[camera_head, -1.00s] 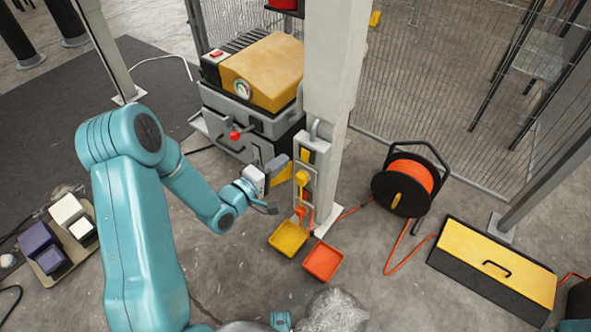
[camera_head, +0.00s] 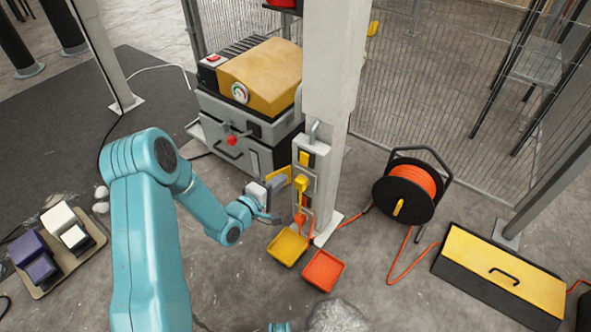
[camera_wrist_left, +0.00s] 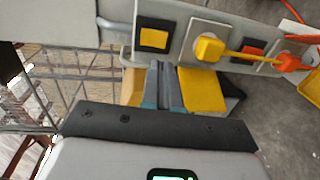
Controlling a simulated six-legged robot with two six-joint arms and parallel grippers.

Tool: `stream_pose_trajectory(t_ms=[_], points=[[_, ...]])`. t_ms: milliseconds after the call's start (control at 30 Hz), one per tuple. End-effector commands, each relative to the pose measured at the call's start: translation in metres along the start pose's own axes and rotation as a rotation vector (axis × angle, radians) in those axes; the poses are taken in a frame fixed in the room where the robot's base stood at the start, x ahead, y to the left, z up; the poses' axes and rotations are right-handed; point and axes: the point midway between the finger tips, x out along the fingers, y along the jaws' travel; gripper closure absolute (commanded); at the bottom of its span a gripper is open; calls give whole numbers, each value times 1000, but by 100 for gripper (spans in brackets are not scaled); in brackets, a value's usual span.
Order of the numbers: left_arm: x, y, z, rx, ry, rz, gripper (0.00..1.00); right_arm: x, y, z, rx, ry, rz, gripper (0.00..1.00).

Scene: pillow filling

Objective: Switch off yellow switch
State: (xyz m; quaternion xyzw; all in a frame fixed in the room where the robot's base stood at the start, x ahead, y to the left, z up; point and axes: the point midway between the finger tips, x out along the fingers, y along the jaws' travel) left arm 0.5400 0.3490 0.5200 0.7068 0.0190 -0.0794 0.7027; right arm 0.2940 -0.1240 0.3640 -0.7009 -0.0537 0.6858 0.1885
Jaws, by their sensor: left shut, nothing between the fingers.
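The yellow switch (camera_head: 304,158) is at the top of the grey panel on the pale post. It shows as a yellow square in a black frame in the left wrist view (camera_wrist_left: 153,39). Below it on the panel are a yellow plug (camera_head: 300,184) and an orange switch (camera_wrist_left: 252,50) with an orange plug (camera_wrist_left: 288,62). My left gripper (camera_head: 284,181) is left of the panel, at about the yellow plug's height. Its grey fingers are shut and empty in the left wrist view (camera_wrist_left: 163,68), just short of the panel's edge. My right gripper is not in view.
A yellow plate (camera_wrist_left: 202,90) sits beside the left fingers. A yellow tray (camera_head: 287,246) and an orange tray (camera_head: 323,271) are below the panel. A yellow-topped machine (camera_head: 262,75) stands behind left. An orange cable reel (camera_head: 408,190) and a toolbox (camera_head: 500,270) stand right.

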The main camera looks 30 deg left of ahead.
Motion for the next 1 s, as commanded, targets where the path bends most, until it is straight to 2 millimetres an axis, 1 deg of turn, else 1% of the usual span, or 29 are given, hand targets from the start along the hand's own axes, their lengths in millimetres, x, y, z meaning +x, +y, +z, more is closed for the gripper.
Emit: stream_pose_trajectory(t_ms=[33,200,300,400,600,867,1000], points=[[13,-2,0,3,-2,3,100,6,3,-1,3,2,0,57],[47,-2,1,2,-2,2,100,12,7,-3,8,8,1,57],[63,-2,0,1,0,2,100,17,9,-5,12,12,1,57],[74,-2,0,0,-1,1,100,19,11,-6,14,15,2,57],[83,0,0,-1,0,-1,100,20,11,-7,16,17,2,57],[82,0,0,-1,1,-1,100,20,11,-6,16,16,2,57],[88,-3,0,1,1,1,100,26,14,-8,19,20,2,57]])
